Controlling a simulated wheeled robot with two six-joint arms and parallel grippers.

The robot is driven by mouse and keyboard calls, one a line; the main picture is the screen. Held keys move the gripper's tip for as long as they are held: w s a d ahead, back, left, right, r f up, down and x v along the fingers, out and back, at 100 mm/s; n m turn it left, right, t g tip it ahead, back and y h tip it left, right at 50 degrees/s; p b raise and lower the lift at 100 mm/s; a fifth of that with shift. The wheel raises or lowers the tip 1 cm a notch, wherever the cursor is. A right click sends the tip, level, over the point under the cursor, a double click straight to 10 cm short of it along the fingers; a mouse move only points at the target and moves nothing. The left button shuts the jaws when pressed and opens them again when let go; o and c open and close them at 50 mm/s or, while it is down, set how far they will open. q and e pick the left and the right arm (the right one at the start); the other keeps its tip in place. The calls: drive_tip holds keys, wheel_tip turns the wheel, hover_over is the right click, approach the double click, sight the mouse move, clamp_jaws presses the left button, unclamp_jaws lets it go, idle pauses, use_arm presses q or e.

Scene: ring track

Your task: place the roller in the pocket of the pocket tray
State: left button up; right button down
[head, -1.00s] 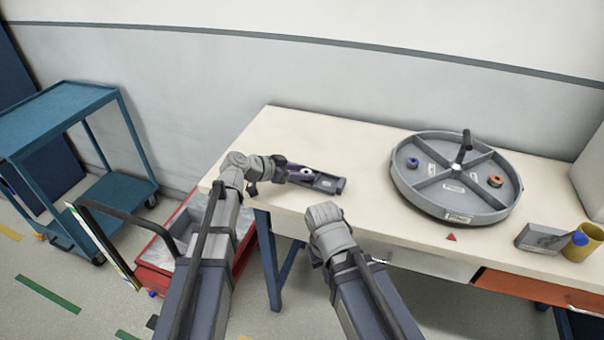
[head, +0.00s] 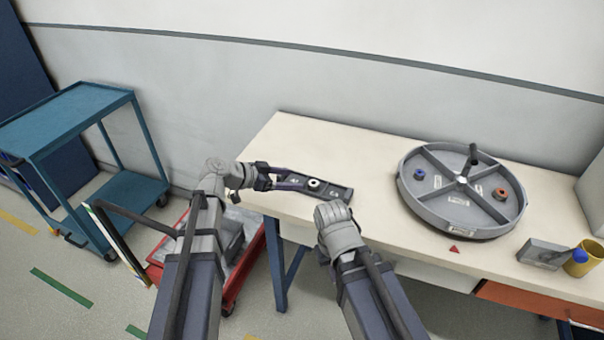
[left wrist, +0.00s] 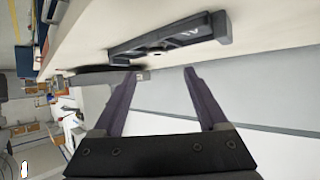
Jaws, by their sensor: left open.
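The pocket tray (head: 341,194) is a long dark tray with pale labels near the table's left end; it also shows in the left wrist view (left wrist: 205,32). The roller (head: 314,183), white with a dark centre, sits in the middle of the tray, apparently in its pocket; I cannot tell how deep it sits. In the left wrist view I cannot make it out clearly. My left gripper (head: 291,179) is open and empty at the left of the roller; its spread fingers (left wrist: 161,73) show the tray beyond them. My right gripper is hidden behind its own wrist.
A round grey divided tray (head: 459,229) holds a blue ring (head: 419,174) and an orange ring (head: 500,194). A grey block (head: 541,253) and yellow cup (head: 581,262) stand at the right. Table (head: 375,155) is clear behind the tray. A blue cart (head: 75,110) stands left.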

use_arm(q)
drive_tip(key=shift+p+v, duration=0.5)
drive_tip(key=shift+v, duration=1.15)
use_arm(e)
drive_tip(key=shift+r, duration=0.75)
use_arm(q)
drive_tip(key=shift+a, duration=0.1)
